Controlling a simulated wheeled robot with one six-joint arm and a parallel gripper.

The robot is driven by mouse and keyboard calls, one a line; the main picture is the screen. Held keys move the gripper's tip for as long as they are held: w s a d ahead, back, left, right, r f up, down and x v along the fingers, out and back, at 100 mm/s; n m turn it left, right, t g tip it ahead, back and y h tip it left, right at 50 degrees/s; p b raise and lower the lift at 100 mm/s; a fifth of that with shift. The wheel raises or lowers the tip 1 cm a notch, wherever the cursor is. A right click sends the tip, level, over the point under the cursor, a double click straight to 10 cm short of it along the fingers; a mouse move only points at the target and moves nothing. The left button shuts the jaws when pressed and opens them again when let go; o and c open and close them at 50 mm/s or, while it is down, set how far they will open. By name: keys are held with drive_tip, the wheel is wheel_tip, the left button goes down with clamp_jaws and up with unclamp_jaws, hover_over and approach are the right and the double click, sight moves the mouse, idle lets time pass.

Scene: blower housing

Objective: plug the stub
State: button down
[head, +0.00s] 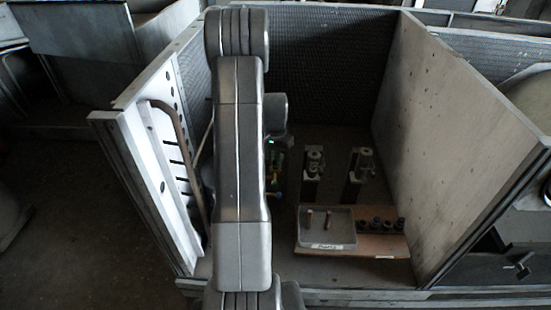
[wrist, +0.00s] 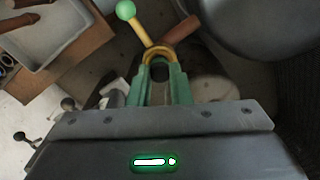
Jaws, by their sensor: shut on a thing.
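My gripper (wrist: 163,80) has green fingers and is mostly hidden behind my arm in the head view. In the wrist view the fingers meet at a yellow ring-shaped piece (wrist: 153,52) with a rod ending in a green ball (wrist: 125,10). A brown cylinder (wrist: 180,30), like a plug, sticks out beyond the ring at upper right. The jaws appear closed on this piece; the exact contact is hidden. I cannot pick out the stub's opening.
The tray and several dark caps (head: 376,224) sit on a brown board (head: 375,246). Two devices on dark blocks (head: 311,165) (head: 359,168) stand behind it. A perforated panel (head: 450,140) walls the right side; a pale panel (head: 150,185) stands left. A large dark rounded body (wrist: 262,22) is close by.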

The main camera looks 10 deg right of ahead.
drive_tip(key=c, duration=1.3)
unclamp_jaws()
drive_tip(key=shift+o, duration=0.7)
drive_tip(key=o, duration=0.4)
drive_tip(key=shift+r+p, duration=2.45)
drive_tip(key=shift+r, duration=1.05)
